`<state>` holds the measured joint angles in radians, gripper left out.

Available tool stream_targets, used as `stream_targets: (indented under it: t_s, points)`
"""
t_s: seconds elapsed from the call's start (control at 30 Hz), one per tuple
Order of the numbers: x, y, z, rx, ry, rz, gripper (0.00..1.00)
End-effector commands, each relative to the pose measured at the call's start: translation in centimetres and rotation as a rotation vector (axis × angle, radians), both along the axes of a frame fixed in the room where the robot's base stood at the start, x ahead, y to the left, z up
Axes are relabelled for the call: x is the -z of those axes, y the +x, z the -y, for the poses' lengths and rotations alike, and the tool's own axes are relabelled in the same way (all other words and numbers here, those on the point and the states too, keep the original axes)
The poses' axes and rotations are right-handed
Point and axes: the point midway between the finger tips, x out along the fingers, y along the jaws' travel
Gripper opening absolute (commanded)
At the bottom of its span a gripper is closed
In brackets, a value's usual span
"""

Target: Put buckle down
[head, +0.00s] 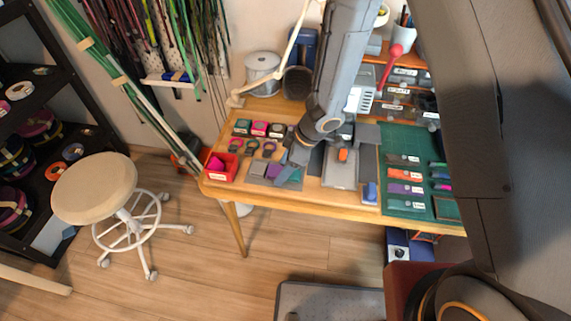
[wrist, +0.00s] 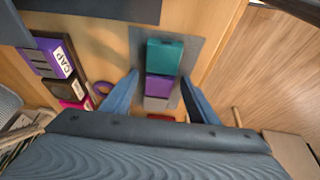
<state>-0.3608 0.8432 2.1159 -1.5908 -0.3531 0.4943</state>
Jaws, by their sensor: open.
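My gripper (wrist: 160,98) is open in the wrist view, one finger on each side of a row of blocks on a grey mat (wrist: 193,50). The row holds a teal block (wrist: 165,54), a purple block (wrist: 159,88) and a grey block (wrist: 156,104). Nothing is clearly held between the fingers. In the head view my gripper (head: 287,172) is low over the same mat at the table's front left. No piece is clearly recognisable as a buckle; I cannot tell whether one of these blocks is it.
A red bin (head: 215,174) with magenta pieces stands left of the mat. Labelled boxes (head: 259,128) and small ring-shaped pieces (head: 252,147) lie behind. A grey board (head: 338,174) with an orange piece (head: 343,155) and a green cutting mat (head: 396,143) lie right. A stool (head: 95,188) stands left.

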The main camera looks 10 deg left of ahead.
Motion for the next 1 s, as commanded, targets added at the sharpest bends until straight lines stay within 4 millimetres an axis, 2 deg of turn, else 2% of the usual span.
stream_targets:
  t_s: [0.17,0.6,0.8,1.0]
  points:
    - [-1.5,0.0,0.5,0.0,0.001,0.002,0.54]
    - [-9.4,-0.2,3.7,0.002,0.001,0.004,0.54]
    - [-11.1,-0.3,4.4,0.0,0.001,0.0,0.54]
    - [-11.4,-0.4,4.6,0.0,0.0,-0.001,0.54]
